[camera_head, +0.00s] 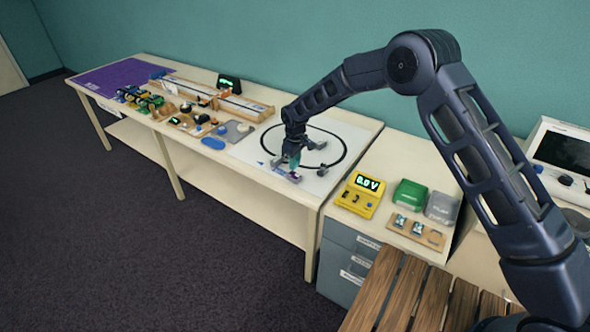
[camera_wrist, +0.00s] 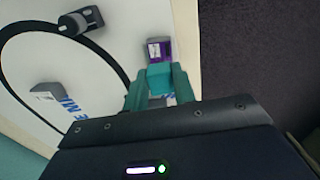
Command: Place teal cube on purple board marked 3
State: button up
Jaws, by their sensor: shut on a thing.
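My gripper (camera_wrist: 160,88) reaches down over the front right part of a white sheet on the long table; it also shows in the head view (camera_head: 294,163). Its teal fingers are shut on a teal cube (camera_wrist: 159,77), which shows between them in the wrist view. A small purple piece (camera_wrist: 159,50) with a pale, marked face lies just beyond the cube, near the sheet's edge. It also shows below my gripper in the head view (camera_head: 294,177). I cannot read its marking, nor tell whether the cube touches it. A large purple mat (camera_head: 105,79) lies at the table's far left end.
The white sheet (camera_head: 255,148) bears a black ring and several small grey blocks, one (camera_wrist: 80,21) near the ring and another (camera_wrist: 52,97) inside it. A yellow meter (camera_head: 360,196) and a green box (camera_head: 409,194) stand on the cabinet at right. Track parts crowd the table leftward.

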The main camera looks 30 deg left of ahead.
jog(key=shift+f, duration=2)
jog(key=shift+f, duration=0.1)
jog(key=o, duration=0.9)
jog(key=shift+o, duration=0.2)
notch_tip(320, 180, up, 12)
jog(key=shift+r, duration=0.1)
jog(key=shift+w+r, duration=0.1)
